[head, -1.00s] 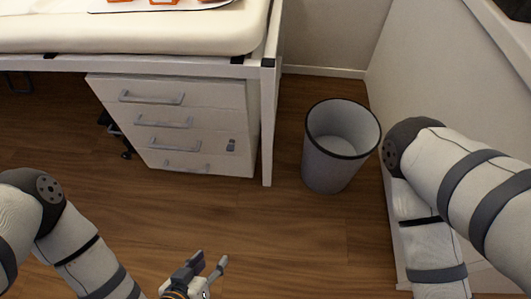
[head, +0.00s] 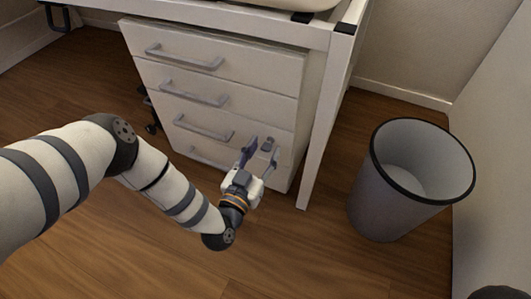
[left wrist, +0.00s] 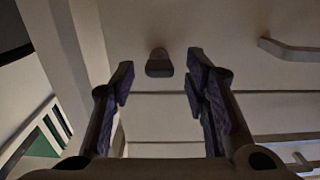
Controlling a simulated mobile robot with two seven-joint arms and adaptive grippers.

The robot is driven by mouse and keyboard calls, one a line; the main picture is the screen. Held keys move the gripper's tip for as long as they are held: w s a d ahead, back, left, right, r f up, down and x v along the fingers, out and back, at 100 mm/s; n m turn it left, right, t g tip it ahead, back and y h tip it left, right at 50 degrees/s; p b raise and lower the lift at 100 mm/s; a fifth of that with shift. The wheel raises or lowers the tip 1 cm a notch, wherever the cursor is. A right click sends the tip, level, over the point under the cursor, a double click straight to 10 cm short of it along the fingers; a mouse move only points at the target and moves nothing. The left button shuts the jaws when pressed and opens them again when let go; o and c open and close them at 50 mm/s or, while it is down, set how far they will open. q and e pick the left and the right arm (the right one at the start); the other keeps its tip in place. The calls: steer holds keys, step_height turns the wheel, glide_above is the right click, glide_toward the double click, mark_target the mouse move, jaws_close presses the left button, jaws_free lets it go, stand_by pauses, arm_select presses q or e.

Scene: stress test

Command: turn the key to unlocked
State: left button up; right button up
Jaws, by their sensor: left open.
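The key (head: 267,144) is a small grey piece on the right side of the white drawer cabinet's front (head: 275,72). In the left wrist view the key (left wrist: 159,63) shows as a dark rounded tab on the pale panel. My left gripper (head: 259,152) is open in front of the lower drawers, pointing at the key. In the left wrist view the two fingers of the left gripper (left wrist: 160,82) stand wide apart on either side of the key, touching nothing that I can see. Whether the key reaches in between the fingertips is unclear. My right gripper is out of view.
Drawer handles (head: 200,93) stick out left of the key. A white desk leg (head: 318,150) stands just right of the cabinet. A grey waste bin (head: 385,190) stands further right by the wall. The wooden floor (head: 310,255) in front is clear.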

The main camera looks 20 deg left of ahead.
arm_select(q)
steer(key=shift+w, duration=0.25)
jaws_close()
steer(key=shift+n, duration=0.4)
steer(key=n, duration=0.3)
steer(key=shift+n, duration=0.4)
steer(key=n, duration=0.4)
steer(key=shift+a+f+n, duration=0.1)
steer(key=shift+n, duration=0.2)
steer(key=n, duration=0.4)
steer(key=shift+f+n, duration=0.1)
steer(key=shift+n, duration=0.2)
steer(key=shift+n+b, duration=0.35)
steer(key=shift+n, duration=1.65)
